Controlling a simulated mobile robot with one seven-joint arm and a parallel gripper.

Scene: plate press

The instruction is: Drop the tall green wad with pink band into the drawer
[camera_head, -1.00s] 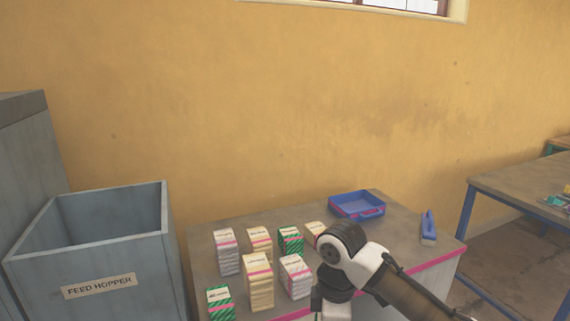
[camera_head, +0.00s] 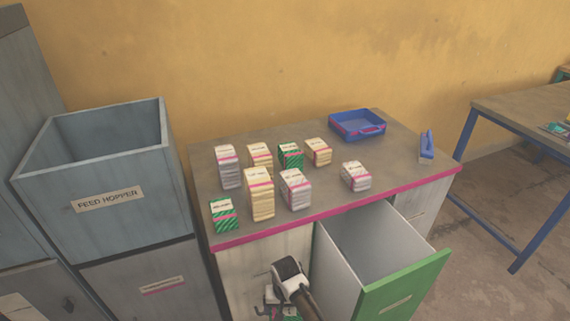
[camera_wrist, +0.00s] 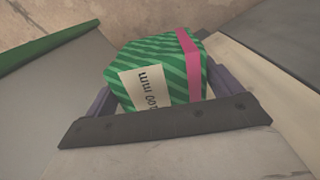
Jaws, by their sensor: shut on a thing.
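In the wrist view my gripper (camera_wrist: 162,98) is shut on a green striped wad (camera_wrist: 150,62) with a pink band and a white label. In the head view my gripper (camera_head: 277,306) is low at the bottom edge, in front of the cabinet and left of the open drawer. The held wad is mostly hidden there by my arm and the frame edge. The drawer (camera_head: 405,290) has a green front and pale inner walls; it is pulled out, and the part of its inside that shows looks empty.
Several banded wads stand on the pink-edged cabinet top (camera_head: 400,178), including two green ones (camera_head: 224,214) (camera_head: 290,155). A blue tray (camera_head: 357,124) and a blue-handled brush-like tool (camera_head: 427,146) are at the back right. The feed hopper (camera_head: 108,197) stands left.

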